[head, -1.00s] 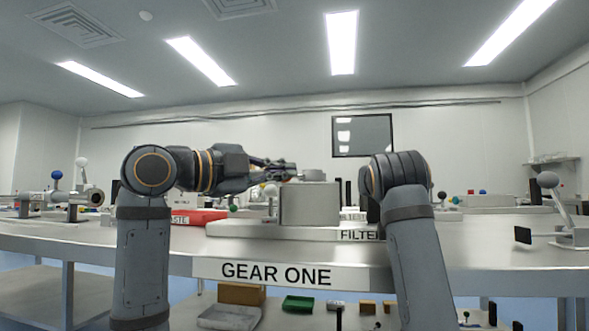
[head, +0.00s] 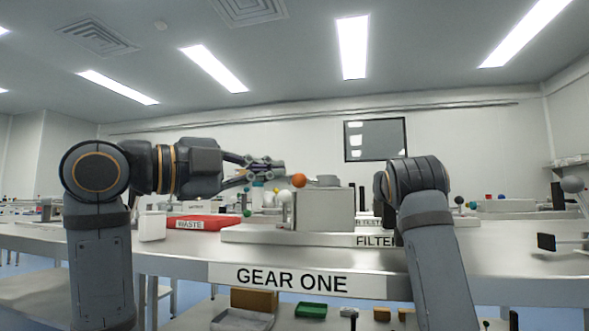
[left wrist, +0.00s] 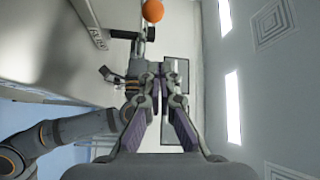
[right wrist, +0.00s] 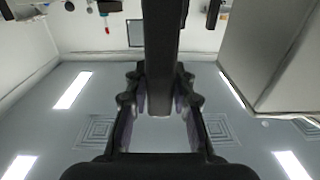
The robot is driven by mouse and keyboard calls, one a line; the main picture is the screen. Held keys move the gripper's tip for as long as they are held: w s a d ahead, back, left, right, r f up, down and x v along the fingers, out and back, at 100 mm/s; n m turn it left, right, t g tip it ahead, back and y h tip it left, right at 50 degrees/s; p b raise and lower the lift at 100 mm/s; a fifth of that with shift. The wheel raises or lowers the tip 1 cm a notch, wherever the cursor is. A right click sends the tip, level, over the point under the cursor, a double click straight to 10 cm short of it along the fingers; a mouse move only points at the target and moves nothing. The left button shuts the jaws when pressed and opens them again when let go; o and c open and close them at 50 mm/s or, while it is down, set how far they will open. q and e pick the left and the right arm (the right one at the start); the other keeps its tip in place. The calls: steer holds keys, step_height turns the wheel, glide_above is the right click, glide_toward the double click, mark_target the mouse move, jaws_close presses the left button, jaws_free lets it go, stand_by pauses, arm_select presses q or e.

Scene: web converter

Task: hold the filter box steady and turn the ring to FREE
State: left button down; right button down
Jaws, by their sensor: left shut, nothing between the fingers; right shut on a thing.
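The filter box (head: 325,210) is a pale grey block standing on a low platform labelled FILTER, and its side also shows in the right wrist view (right wrist: 275,55). A low grey round part (head: 328,181) sits on its top; I cannot tell whether this is the ring. An orange ball (head: 299,180) shows at the box's upper left edge and in the left wrist view (left wrist: 153,11). My left gripper (head: 281,170) is shut and empty, just left of and above the ball. My right gripper (right wrist: 161,78) is shut on a dark bar (right wrist: 163,40) beside the box; my right arm hides it in the head view.
A red WASTE tray (head: 205,222) lies to the left, with a white block (head: 152,226) beside it. The GEAR ONE sign (head: 296,281) is on the table's front edge. Small trays sit below.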

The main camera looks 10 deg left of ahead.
steer(key=shift+w+f, duration=0.2)
steer(key=shift+f, duration=0.3)
steer(key=shift+r+p, duration=0.35)
steer(key=shift+r, duration=0.05)
steer(key=c, duration=1.1)
jaws_free()
steer(key=shift+w, duration=0.1)
steer(key=shift+o, duration=0.2)
steer(key=shift+r, duration=0.15)
step_height(320, 180, up, 10)
